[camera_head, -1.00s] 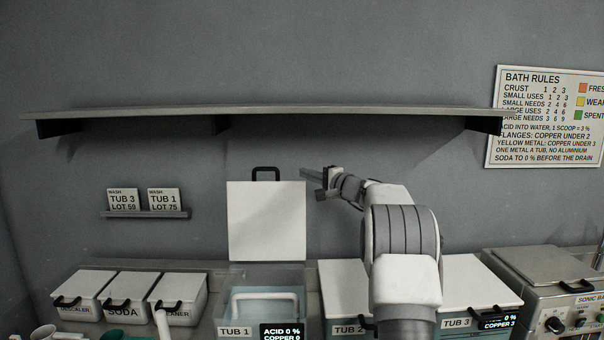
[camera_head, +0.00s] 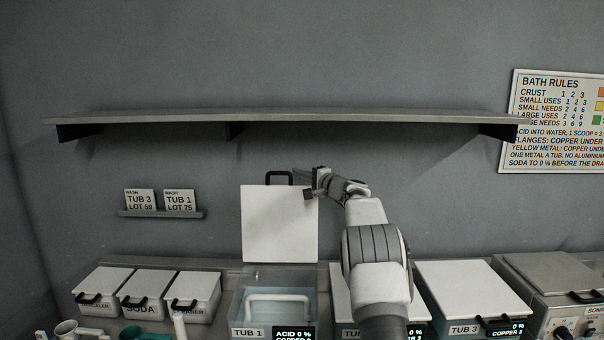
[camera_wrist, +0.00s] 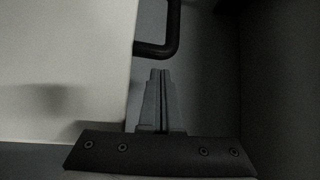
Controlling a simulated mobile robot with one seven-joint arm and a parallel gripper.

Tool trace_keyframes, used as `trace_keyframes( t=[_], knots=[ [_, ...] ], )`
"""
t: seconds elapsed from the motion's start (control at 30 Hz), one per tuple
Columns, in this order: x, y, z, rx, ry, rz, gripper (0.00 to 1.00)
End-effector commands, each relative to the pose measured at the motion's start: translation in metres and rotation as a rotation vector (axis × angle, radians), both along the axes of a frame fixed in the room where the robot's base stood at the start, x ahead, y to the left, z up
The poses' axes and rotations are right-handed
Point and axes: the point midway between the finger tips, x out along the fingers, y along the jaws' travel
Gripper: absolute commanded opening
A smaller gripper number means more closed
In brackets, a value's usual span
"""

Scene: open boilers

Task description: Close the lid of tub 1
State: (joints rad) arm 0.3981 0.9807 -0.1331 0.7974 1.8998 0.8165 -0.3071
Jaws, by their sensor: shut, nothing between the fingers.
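Tub 1 (camera_head: 237,308) stands on the counter with its white lid (camera_head: 279,225) raised upright against the wall side. The lid's black handle (camera_head: 279,174) is at its top edge; in the wrist view the handle (camera_wrist: 155,51) is just beyond my fingers and the lid (camera_wrist: 60,70) fills the left. My gripper (camera_head: 315,182) is shut and empty at the lid's upper right corner, right of the handle. In the wrist view its fingertips (camera_wrist: 160,72) point toward the handle, with a small apparent gap. I cannot tell whether they touch the lid.
A long shelf (camera_head: 290,118) runs above the lid and my gripper. Closed tub 3 (camera_head: 463,285) and a partly hidden tub 2 (camera_head: 340,290) stand to the right. Small closed bins (camera_head: 145,290) stand to the left. A white curved handle-like bar (camera_head: 279,298) shows in tub 1.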

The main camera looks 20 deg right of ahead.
Motion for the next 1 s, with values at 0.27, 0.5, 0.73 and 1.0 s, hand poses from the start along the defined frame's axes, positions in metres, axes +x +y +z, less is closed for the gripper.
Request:
trace_keyframes(
  t=[0.27,0.5,0.73,1.0],
  knots=[
    [-0.015,0.010,0.000,0.000,0.001,0.000,0.00],
    [-0.021,0.014,-0.001,0.000,0.001,0.000,0.00],
    [-0.022,0.014,-0.001,-0.001,0.000,0.000,0.00],
    [-0.022,0.015,-0.002,-0.002,-0.004,0.000,0.00]
  ],
)
